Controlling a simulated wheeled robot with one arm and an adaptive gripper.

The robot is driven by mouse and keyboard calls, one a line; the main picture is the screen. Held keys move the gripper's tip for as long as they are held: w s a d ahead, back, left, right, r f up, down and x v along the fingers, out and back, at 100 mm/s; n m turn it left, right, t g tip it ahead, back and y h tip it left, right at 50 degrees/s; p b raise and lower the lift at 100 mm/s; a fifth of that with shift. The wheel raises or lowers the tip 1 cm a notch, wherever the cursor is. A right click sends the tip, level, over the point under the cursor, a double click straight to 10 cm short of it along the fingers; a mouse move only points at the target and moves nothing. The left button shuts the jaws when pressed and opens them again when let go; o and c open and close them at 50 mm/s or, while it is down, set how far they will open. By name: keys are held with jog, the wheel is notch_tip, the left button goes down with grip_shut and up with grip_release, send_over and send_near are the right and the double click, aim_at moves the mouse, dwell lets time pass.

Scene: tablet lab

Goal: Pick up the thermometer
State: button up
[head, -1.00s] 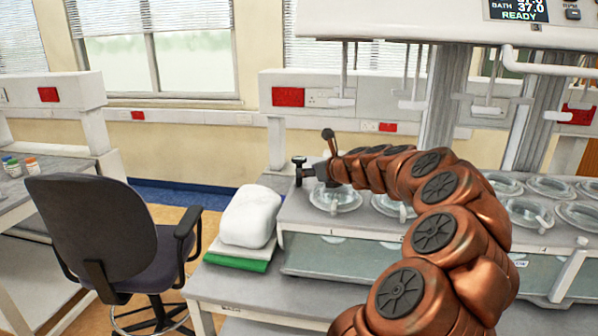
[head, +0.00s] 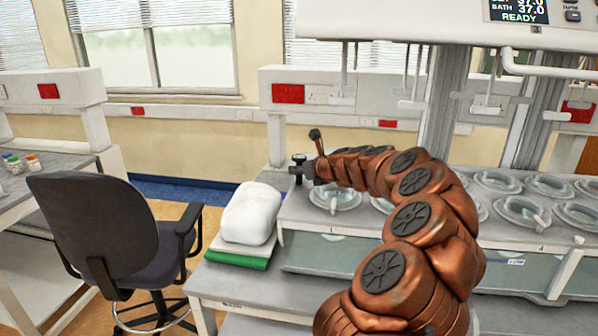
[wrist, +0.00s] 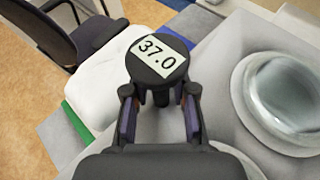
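The thermometer has a round black head with a pale display reading 37.0 (wrist: 157,52). In the head view the thermometer (head: 299,158) stands at the left end of the bath. My gripper (wrist: 160,100) is open, its two fingers apart below the thermometer's head in the wrist view. A short dark part under the head shows between the fingertips, with gaps on both sides. In the head view my gripper (head: 311,172) is close against the thermometer's right side. The lower stem is hidden.
The bath (head: 335,253) with several glass vessels stands on the bench, one vessel (wrist: 284,92) just right of my gripper. A white bundle (head: 251,214) on a green and white stack lies left of the bath. A dark chair (head: 95,220) stands left of the bench.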

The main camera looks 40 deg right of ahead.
grip_shut()
jog(key=shift+r, duration=0.1)
